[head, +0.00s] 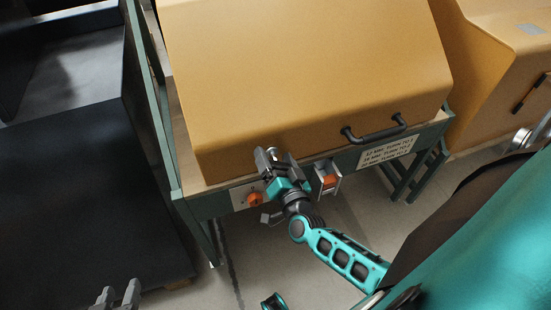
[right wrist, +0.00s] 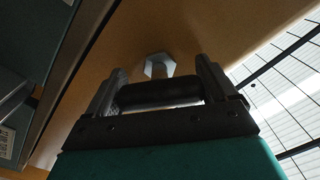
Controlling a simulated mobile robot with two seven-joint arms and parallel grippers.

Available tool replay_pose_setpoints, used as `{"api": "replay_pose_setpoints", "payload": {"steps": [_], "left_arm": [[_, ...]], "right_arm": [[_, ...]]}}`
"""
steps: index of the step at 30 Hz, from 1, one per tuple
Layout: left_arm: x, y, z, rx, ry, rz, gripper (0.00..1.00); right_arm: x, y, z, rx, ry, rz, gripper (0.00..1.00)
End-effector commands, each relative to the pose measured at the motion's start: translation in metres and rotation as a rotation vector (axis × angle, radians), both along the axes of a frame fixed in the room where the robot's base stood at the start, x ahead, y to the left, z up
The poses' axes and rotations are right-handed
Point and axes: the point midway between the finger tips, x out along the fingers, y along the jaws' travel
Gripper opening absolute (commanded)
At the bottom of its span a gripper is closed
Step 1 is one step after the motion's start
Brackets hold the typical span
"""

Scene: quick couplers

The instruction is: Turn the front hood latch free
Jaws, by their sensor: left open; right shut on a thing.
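The front hood latch is a dark bar (right wrist: 158,93) on a silver hexagonal base (right wrist: 156,66), fixed to the face of the ochre hood (head: 310,80). My right gripper (head: 275,160) is at the lower front of the hood and is shut on the latch bar. In the right wrist view the bar lies crosswise between its two fingers (right wrist: 160,88). In the head view the gripper hides most of the latch. My left gripper (head: 119,296) is open and empty at the bottom left, well away from the hood.
A black handle (head: 375,131) is on the hood's front, right of the latch. Below the hood edge are an orange knob (head: 254,199), an orange switch (head: 329,181) and a printed label (head: 387,151). A dark cabinet (head: 80,190) stands at left. Another ochre machine (head: 500,60) is at right.

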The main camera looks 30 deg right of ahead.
Motion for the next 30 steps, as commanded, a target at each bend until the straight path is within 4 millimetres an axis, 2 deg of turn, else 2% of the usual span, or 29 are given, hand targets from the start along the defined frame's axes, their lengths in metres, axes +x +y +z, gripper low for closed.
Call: {"api": "replay_pose_setpoints", "payload": {"steps": [18, 30], "left_arm": [[0.000, 0.002, -0.010, 0.010, -0.001, -0.007, 0.43], [0.000, 0.002, -0.017, 0.010, -0.002, -0.007, 0.43]], "right_arm": [[-0.001, 0.000, -0.003, 0.569, -0.134, 0.000, 0.55], [-0.001, 0.000, -0.004, 0.839, -0.199, 0.000, 0.55]]}}
